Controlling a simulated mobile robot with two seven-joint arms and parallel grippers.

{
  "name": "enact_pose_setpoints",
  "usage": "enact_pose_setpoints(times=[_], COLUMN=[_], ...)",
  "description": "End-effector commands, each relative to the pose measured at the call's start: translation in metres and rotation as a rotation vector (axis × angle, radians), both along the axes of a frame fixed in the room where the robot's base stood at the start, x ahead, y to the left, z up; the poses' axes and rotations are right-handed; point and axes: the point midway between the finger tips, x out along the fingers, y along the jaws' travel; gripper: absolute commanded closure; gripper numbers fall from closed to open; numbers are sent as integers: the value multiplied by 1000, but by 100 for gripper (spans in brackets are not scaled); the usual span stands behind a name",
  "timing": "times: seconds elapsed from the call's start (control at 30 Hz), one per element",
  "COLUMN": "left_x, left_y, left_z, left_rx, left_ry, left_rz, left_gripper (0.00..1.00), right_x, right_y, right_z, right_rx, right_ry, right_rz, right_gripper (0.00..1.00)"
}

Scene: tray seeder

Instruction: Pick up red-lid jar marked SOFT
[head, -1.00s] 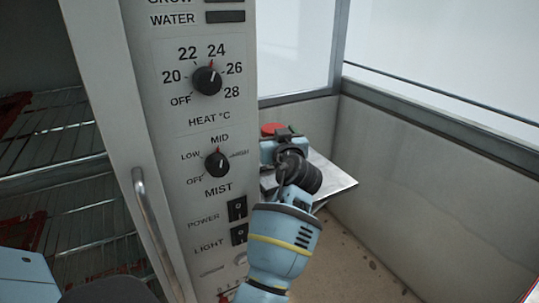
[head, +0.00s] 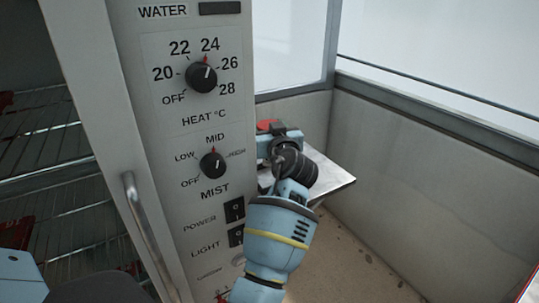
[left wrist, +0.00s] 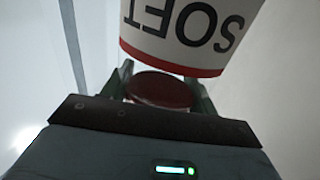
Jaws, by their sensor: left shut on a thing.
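In the left wrist view, a white label (left wrist: 185,25) reading SOFT upside down, with a red band, fills the top. A dark red round lid (left wrist: 160,89) sits between the two fingers of my left gripper (left wrist: 165,85), which is shut on it. I cannot tell how the lid and the label join. My right gripper is not in view.
A grey metal shelf (head: 332,178) lies beside my left gripper. A control panel (head: 180,130) with knobs and switches stands close on the left, with a vertical handle (head: 146,225). A grey wall (head: 430,170) and window (head: 290,45) bound the right and back.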

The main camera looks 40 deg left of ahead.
Motion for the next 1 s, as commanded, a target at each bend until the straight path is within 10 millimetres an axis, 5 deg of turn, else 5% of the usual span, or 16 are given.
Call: enact_pose_setpoints(times=[0.1,0.4,1.0], left_x=[0,0,0], left_y=[0,0,0], left_z=[0,6,96], left_rx=[1,1,0], left_ry=[1,-2,-2], left_rz=[0,0,1], left_gripper=[78,78,78], right_x=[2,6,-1], right_y=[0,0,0], right_z=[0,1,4], right_rx=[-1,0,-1], right_ry=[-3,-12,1], right_rz=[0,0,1], right_gripper=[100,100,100])
